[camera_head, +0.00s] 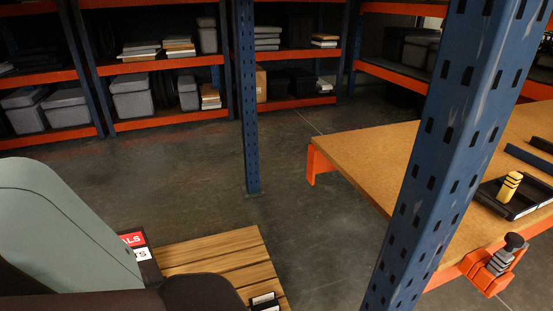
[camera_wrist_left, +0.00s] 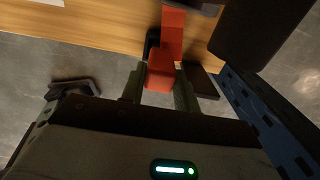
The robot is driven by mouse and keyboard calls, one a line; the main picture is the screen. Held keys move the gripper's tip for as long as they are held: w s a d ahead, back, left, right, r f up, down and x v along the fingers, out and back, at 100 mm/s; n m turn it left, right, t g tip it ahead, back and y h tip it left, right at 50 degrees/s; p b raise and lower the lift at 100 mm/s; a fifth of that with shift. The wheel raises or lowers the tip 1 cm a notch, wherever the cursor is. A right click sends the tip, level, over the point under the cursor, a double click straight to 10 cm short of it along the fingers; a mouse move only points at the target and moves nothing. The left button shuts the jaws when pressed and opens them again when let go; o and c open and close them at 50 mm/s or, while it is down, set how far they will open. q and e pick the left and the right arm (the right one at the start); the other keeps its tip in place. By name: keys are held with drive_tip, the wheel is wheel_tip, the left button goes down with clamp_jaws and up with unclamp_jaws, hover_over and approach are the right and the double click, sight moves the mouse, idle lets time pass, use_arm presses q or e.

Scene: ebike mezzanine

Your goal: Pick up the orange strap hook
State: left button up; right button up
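The orange strap hook (camera_wrist_left: 160,77) shows red-orange in the left wrist view, with a block-shaped near end and a narrower part running up over the wooden surface. My left gripper (camera_wrist_left: 160,87) has one dark green finger on each side of the block. Both fingers appear to lie against its sides, with no clear gap. The far end of the hook is partly cut off by a dark part at the top. In the head view neither my left gripper nor this hook can be made out. My right gripper is in neither view.
A slatted wooden top (camera_head: 230,258) lies at the bottom of the head view, with a small dark object (camera_head: 265,302) on its edge. A blue rack post (camera_head: 430,170) stands between it and the workbench (camera_head: 375,155). Open floor (camera_head: 170,190) lies behind.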

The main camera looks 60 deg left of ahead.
use_arm(q)
clamp_jaws()
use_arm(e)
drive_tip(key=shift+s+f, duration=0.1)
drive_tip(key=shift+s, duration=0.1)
use_arm(q)
drive_tip(key=shift+r, duration=0.15)
